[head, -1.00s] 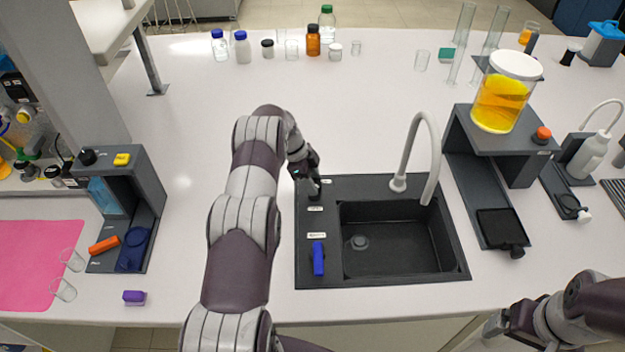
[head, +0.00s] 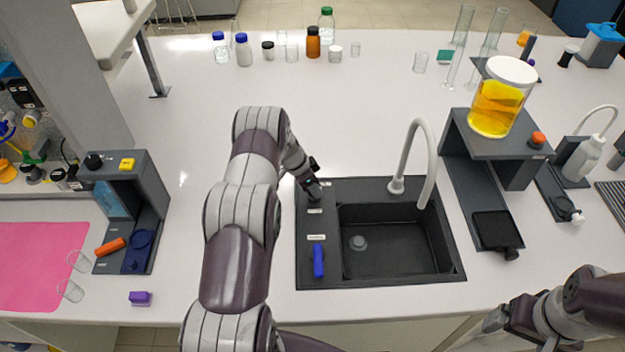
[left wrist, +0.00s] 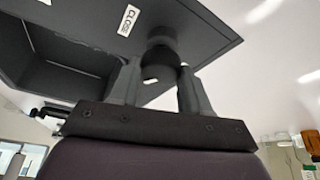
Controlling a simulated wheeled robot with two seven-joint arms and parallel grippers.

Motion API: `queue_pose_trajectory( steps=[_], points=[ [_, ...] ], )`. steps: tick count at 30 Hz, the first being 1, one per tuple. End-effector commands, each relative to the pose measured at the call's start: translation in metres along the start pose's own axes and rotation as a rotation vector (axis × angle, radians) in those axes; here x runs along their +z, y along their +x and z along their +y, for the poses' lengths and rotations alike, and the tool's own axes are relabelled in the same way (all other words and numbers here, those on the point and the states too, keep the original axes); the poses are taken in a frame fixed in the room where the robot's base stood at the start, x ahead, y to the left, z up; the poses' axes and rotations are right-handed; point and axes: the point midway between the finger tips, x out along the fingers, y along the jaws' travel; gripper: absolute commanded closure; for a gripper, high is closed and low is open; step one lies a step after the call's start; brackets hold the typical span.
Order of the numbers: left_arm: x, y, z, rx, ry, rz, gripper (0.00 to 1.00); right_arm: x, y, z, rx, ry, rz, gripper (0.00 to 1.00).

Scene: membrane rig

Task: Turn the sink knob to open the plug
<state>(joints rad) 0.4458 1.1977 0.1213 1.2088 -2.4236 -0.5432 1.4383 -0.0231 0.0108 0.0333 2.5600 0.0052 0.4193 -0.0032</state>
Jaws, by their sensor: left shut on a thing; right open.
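The dark sink (head: 375,283) is set in the white counter, with a round plug (head: 358,243) on its basin floor. A dark round knob (head: 314,191) stands at the far left of the sink's rim, beside small white labels. In the left wrist view the knob (left wrist: 161,58) sits between the fingers, near a label reading "CLOSE". My left gripper (head: 310,183) is shut on the knob; its fingers also show in the left wrist view (left wrist: 158,82). A blue lever (head: 318,261) is on the rim nearer the front. My right gripper (head: 492,322) is open, low at the right, away from the sink.
A pale curved faucet (head: 421,160) rises behind the sink. A grey stand (head: 500,143) with a jar of yellow liquid (head: 499,100) is to its right. Bottles and jars (head: 313,42) line the counter's back. The counter between them and the sink is clear.

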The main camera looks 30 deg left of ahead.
Motion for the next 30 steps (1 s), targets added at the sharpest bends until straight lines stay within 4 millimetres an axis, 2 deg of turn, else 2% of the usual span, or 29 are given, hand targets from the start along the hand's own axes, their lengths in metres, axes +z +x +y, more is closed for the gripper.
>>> queue_pose_trajectory(
  steps=[1,18,24,30],
  points=[
    [-0.002,-0.005,0.001,-0.016,-0.039,-0.001,0.84,-0.001,-0.009,0.000,0.000,0.000,0.000,0.09],
    [-0.004,-0.004,0.004,-0.223,-0.539,0.000,0.84,-0.007,-0.062,0.000,0.000,0.000,0.000,0.09],
    [-0.004,-0.002,0.005,-0.296,-0.711,0.001,0.84,-0.008,-0.071,0.000,0.000,0.000,0.000,0.09],
    [-0.003,0.002,0.005,-0.362,-0.867,0.002,0.84,-0.008,-0.067,0.000,0.000,0.000,0.000,0.09]
  ],
)
